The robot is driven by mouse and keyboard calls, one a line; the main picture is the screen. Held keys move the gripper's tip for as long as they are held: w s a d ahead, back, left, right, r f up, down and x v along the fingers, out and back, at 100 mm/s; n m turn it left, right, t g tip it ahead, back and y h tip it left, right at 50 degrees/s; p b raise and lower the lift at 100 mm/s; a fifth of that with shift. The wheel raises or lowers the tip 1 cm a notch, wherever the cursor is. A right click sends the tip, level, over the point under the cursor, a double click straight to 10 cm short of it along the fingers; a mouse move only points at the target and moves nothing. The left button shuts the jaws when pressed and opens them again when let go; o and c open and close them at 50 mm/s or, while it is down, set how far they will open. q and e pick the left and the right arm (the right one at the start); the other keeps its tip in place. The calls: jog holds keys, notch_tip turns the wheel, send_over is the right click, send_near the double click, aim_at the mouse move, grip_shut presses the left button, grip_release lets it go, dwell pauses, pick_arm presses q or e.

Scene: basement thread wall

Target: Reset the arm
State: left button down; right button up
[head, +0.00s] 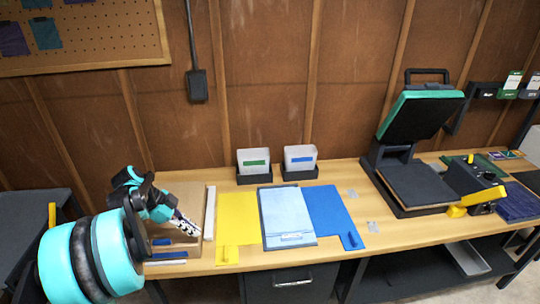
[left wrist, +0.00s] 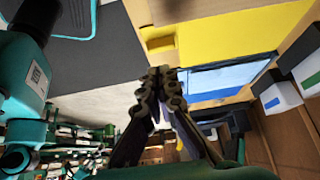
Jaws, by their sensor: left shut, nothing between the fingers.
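My left gripper (head: 188,225) is shut and empty. It hangs at the left end of the wooden workbench (head: 400,231), over or in front of a brown board or box (head: 190,198). I cannot tell whether it touches anything. In the left wrist view its fingertips (left wrist: 160,82) meet, with a yellow sheet (left wrist: 222,40) and a light blue board (left wrist: 215,80) beyond them. My left arm comes in from the lower left in the head view. My right gripper is not in view.
On the bench lie the yellow mat (head: 237,217), a light blue clipboard-like board (head: 288,218) and a blue mat (head: 330,214). Two bins (head: 253,161) (head: 299,158) stand behind. A heat press (head: 413,150) stands at the right. A pegboard (head: 100,38) hangs upper left.

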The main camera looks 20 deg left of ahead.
pick_arm(q)
jog(key=d+r+n+y, duration=0.2)
jog(key=d+n, duration=0.1)
jog(key=d, duration=0.6)
jog(key=d+r+n+y, duration=0.2)
jog(key=d+n, duration=0.1)
jog(key=d, duration=0.6)
jog(key=s+d+f+n+t+y, duration=0.1)
jog(key=s+d+n+t, duration=0.2)
jog(key=d, duration=0.8)
jog(key=s+n, duration=0.2)
jog(key=s, duration=0.2)
jog(key=shift+s+d+f+n+t+y, duration=0.15)
jog(key=shift+s+d+n+t+y, duration=0.15)
jog(key=shift+n+t, duration=0.1)
jog(key=shift+w+a+f, duration=0.1)
jog(key=shift+w+a, duration=0.05)
